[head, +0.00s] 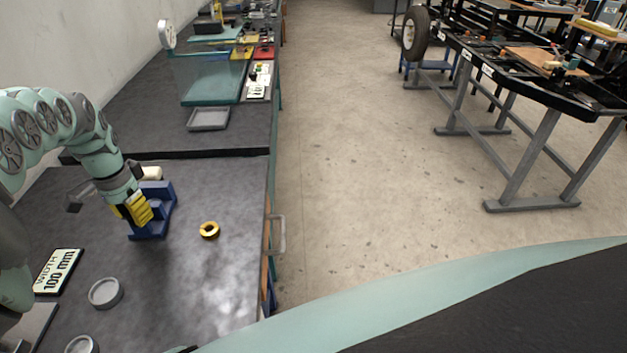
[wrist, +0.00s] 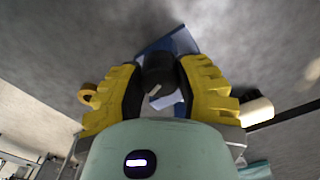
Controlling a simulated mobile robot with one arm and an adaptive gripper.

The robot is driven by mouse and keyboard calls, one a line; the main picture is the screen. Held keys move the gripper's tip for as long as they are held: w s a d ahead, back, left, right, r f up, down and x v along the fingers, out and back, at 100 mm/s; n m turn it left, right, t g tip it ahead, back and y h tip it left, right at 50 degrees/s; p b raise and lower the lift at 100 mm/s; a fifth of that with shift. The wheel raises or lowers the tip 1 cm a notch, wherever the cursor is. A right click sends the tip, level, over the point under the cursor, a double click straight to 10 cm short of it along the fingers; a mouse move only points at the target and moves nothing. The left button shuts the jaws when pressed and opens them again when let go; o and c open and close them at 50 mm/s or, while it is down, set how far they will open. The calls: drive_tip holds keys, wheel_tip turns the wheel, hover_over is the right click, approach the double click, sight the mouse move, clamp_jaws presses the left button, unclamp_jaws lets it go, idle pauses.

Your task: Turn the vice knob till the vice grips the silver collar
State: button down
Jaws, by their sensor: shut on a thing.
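The blue vice (head: 162,200) stands on the dark bench, partly behind my gripper (head: 134,210). In the wrist view the blue vice (wrist: 181,42) lies beyond the fingers. A dark round knob (wrist: 158,76) with a pale mark sits between my gripper's yellow fingers (wrist: 160,88), and they are shut on it. A cream cylinder (head: 152,173) shows at the vice's far side; it also appears in the wrist view (wrist: 257,110). I cannot make out the silver collar or the gap between the vice jaws.
A grey tray (head: 208,118) is farther back. The bench between ring and right edge is clear.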

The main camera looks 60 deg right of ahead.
drive_tip(key=shift+w+m+b, duration=0.1)
drive_tip(key=shift+m+b, duration=0.5)
drive_tip(key=shift+m, duration=1.3)
drive_tip(key=c, duration=0.6)
unclamp_jaws()
wheel_tip(320, 180, up, 12)
